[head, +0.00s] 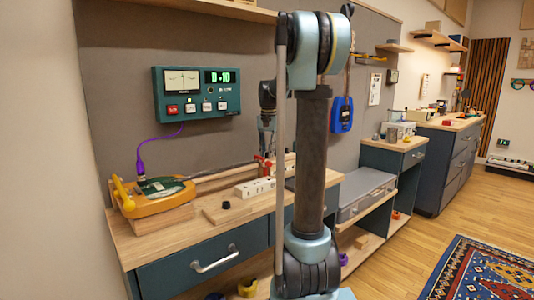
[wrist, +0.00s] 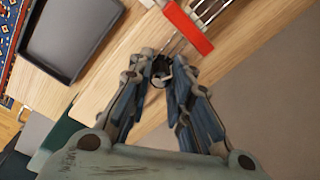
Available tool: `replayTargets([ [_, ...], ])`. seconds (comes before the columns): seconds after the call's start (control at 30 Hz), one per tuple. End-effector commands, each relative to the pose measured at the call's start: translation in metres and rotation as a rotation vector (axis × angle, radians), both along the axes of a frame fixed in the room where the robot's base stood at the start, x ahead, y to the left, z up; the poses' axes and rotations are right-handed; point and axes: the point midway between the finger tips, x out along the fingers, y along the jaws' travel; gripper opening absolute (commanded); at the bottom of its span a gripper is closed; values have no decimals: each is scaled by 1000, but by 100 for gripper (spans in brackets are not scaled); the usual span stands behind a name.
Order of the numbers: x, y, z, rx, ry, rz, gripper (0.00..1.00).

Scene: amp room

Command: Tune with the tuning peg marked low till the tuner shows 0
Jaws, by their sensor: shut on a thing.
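The tuner (head: 197,92) is a green wall box with a dial and a lit green display that seems to read D and -10; the sign is small. A stringed instrument with a yellow body (head: 150,204) lies on the bench, its neck running right to a red piece (head: 264,165). That red piece also shows in the wrist view (wrist: 188,27), with strings crossing it. My gripper (wrist: 162,78) is shut on a small dark tuning peg (wrist: 161,68) beside the red piece. The fingers hide most of the peg, and no "low" marking is readable.
A white block with dark spots (head: 255,187) and a small black knob (head: 226,204) are on the bench (head: 185,232). A purple cable (head: 150,145) links tuner and instrument. A blue device (head: 342,114) hangs on the wall.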

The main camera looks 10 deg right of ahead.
Motion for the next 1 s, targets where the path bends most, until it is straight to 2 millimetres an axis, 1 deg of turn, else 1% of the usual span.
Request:
replayTargets([
  [0.17,0,1,0,1,-1,46,0],
  [0.4,1,1,0,2,-1,198,0],
  [0.5,1,1,0,2,-1,232,0],
  [0.83,1,1,0,2,-1,242,0],
  [0.87,1,1,0,2,-2,242,25],
  [0.9,1,1,0,2,-1,242,34],
  [0.93,1,0,0,2,-1,242,40],
  [1.0,1,0,0,1,0,242,40],
])
